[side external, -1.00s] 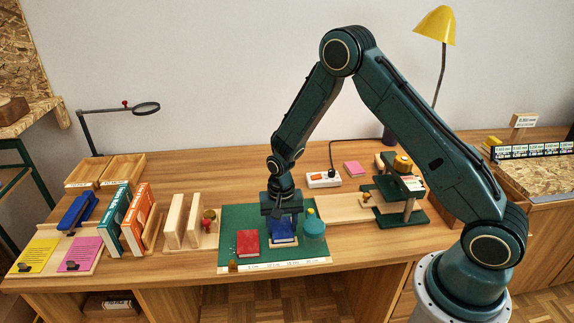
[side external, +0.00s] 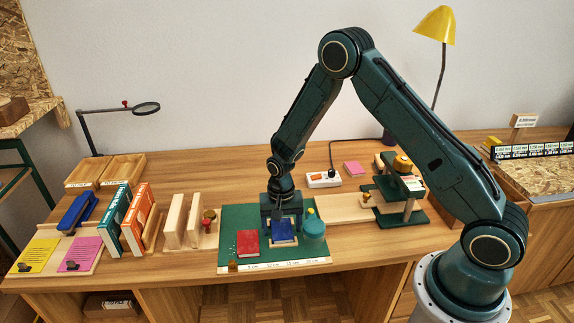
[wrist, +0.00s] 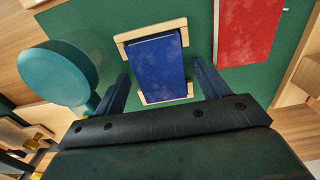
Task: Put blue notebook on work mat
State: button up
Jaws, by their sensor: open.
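The blue notebook (side external: 284,233) lies flat within the green work mat (side external: 230,214), on a pale wooden piece whose ends show in the wrist view (wrist: 165,98). The notebook also shows in the wrist view (wrist: 157,66), below my gripper (wrist: 160,76). My gripper (side external: 283,226) is open, with one finger beside each long side of the notebook. The wrist view shows slim gaps between the fingers and the cover. How far the fingertips are above the mat I cannot tell.
A red notebook (side external: 248,243) lies left of the blue one. A teal round container (side external: 314,228) stands close on the right. A ruler strip (side external: 275,266) runs along the mat's front edge. Wooden upright blocks (side external: 183,220) stand left of the mat.

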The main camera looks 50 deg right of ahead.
notch_tip(320, 180, up, 12)
dwell(0.8)
jog(key=shift+r, duration=0.1)
dwell(0.3)
notch_tip(320, 180, up, 17)
jog(key=n+t, duration=0.3)
jog(key=n, duration=0.1)
send_over(282, 229)
jog(key=s+a, duration=0.1)
jog(key=s, duration=0.9)
jog(key=s+r+n+t, duration=0.1)
jog(key=s+r+n, duration=0.1)
jog(key=s, duration=0.6)
jog(key=s+r+n+t, duration=0.1)
jog(key=s+r+n, duration=0.2)
jog(key=s, duration=0.5)
jog(key=shift+a+r+t, duration=0.2)
jog(key=shift+a+t, duration=0.1)
jog(key=shift+a, duration=0.05)
